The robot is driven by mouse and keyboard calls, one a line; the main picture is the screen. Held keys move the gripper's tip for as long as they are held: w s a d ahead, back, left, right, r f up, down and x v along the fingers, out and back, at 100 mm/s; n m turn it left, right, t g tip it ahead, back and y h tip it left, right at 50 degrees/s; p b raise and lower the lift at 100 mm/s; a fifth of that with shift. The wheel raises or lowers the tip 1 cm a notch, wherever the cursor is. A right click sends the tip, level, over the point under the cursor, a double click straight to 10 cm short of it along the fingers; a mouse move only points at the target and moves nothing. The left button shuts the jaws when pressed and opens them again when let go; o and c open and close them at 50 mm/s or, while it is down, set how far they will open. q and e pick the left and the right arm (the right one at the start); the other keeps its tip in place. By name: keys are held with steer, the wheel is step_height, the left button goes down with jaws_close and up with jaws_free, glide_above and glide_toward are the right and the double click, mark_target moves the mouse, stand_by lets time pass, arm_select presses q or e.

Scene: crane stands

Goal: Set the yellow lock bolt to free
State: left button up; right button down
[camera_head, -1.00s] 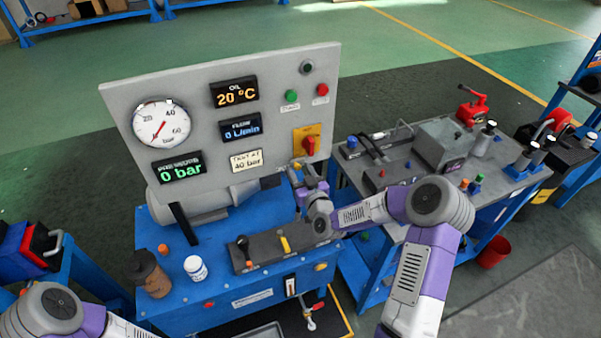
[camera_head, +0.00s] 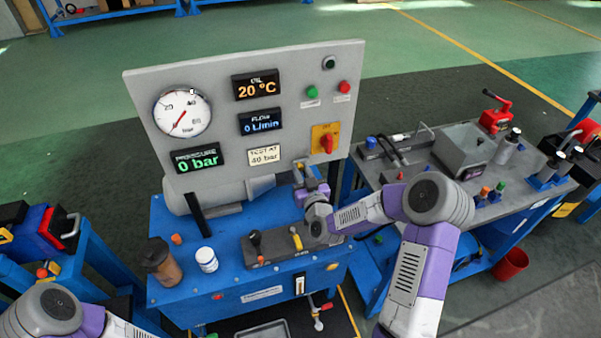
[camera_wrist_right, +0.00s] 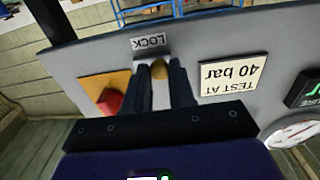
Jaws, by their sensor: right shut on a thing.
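The yellow lock bolt (camera_wrist_right: 160,72) shows in the right wrist view as a brass-yellow knob between two dark fingers, just by the LOCK label (camera_wrist_right: 150,43) on the grey panel. My right gripper (camera_wrist_right: 160,92) is shut on it. In the head view my right gripper (camera_head: 301,176) is at the lower right part of the panel (camera_head: 222,80), left of and below the red-and-yellow rotary switch (camera_head: 326,142). A small yellow bit shows at its fingertips there. The bolt's shaft and its exact position are hidden. My left gripper is out of view; only its arm shows at lower left.
The blue bench (camera_head: 185,290) carries a brown bottle (camera_head: 161,262), a white jar (camera_head: 206,260) and a lever block (camera_head: 275,250) with black and yellow levers, close below my right wrist. A second workbench (camera_head: 400,165) with tools stands at the right.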

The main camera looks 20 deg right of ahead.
steer(key=shift+a, duration=0.2)
steer(key=c, duration=0.9)
jaws_free()
steer(key=shift+c, duration=0.2)
steer(key=s+a, duration=0.1)
steer(key=s, duration=0.6)
steer(key=shift+s, duration=0.25)
